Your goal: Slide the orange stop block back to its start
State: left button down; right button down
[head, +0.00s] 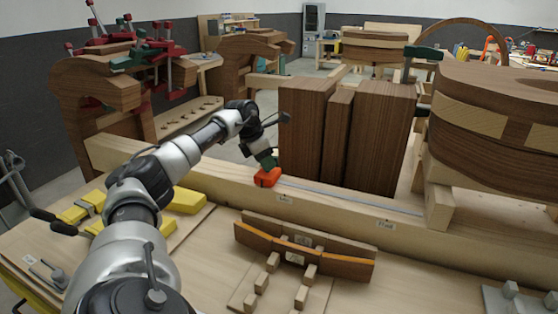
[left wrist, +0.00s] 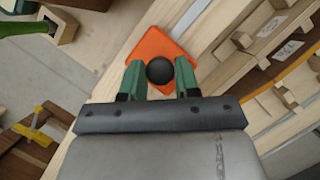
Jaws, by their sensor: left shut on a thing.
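The orange stop block (head: 267,178) sits on the pale wooden beam, at the left end of a grey metal rail (head: 350,197) set along the beam's top. In the left wrist view the orange stop block (left wrist: 162,45) has a round black knob (left wrist: 160,70) on it. My left gripper (head: 268,163) reaches down to the block from above. Its green fingertips (left wrist: 160,78) are shut on the black knob, one on each side. The block's underside is hidden. My right gripper is not in view.
Tall dark wooden blocks (head: 305,125) stand just behind the rail. A large curved wooden form (head: 500,110) is at the right. Curved slats on a small rack (head: 300,250) lie in front of the beam. Yellow clamps (head: 186,200) lie left of it.

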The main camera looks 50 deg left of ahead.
pick_arm(q)
jog(key=shift+a+r, duration=0.2)
jog(key=c, duration=1.3)
grip_release()
jog(key=o, duration=0.5)
jog(key=shift+s+a+f, duration=0.1)
jog(key=shift+s, duration=0.1)
jog(key=b+v, duration=0.1)
jog(key=v, duration=0.9)
jog(key=shift+s+r, duration=0.15)
jog(key=shift+r, duration=0.25)
jog(key=shift+f, duration=0.1)
